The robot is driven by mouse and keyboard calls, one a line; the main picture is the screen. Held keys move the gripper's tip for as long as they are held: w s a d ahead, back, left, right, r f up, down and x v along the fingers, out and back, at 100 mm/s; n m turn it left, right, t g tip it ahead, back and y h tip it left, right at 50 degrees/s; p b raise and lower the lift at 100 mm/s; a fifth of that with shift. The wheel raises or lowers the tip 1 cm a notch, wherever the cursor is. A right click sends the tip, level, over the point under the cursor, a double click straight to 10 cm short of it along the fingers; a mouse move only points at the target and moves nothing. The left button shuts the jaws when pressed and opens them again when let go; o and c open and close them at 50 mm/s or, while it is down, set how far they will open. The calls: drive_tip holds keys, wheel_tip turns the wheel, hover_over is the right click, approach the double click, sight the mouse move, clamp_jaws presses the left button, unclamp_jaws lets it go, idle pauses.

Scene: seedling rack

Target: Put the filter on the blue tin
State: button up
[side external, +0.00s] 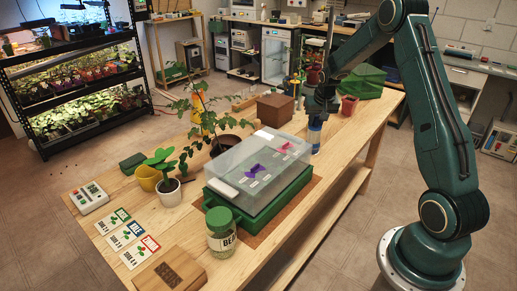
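My gripper (318,106) points straight down at the far side of the wooden bench, right behind the clear-lidded box. Directly below its fingertips is a small upright cylinder with blue on it (315,137), which looks like the blue tin. The gripper is at or just above its top; I cannot tell whether they touch. The fingers are too small and dark to show whether they are open or shut. I cannot make out the filter; it may be hidden at the fingertips.
A green box with a clear lid (232,186) stands on a brown mat, left of the cylinder. A brown box (275,108), a red pot (349,105), and a tomato plant pot (226,147) stand nearby. A jar (222,236) and seed packets (128,233) lie nearer the front.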

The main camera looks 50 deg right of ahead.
drive_tip(key=o, duration=0.3)
drive_tip(key=shift+r, duration=0.2)
drive_tip(key=v, duration=1.2)
idle(0.5)
